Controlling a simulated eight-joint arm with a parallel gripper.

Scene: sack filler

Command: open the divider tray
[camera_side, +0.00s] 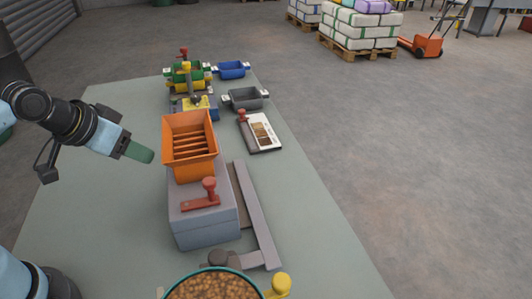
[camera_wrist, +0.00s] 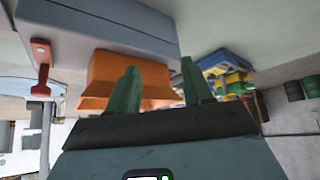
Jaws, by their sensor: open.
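A small flat tray (camera_side: 262,132) with a white and brown inside and a dark edge lies right of the orange hopper; I take it for the divider tray, but cannot be sure. A red knob (camera_side: 242,115) stands at its back left corner. The orange hopper (camera_side: 190,128) has several slats inside and sits at the back of a grey box (camera_side: 205,222). My gripper (camera_side: 142,153) is left of the hopper, apart from it. In the wrist view its green fingers (camera_wrist: 159,64) are spread with nothing between them, and the hopper (camera_wrist: 100,78) shows behind them.
A red lever (camera_side: 207,192) stands on the grey box. A long grey bar (camera_side: 257,215) runs along its right side. A round container (camera_side: 213,286) of brown pieces is at the front.

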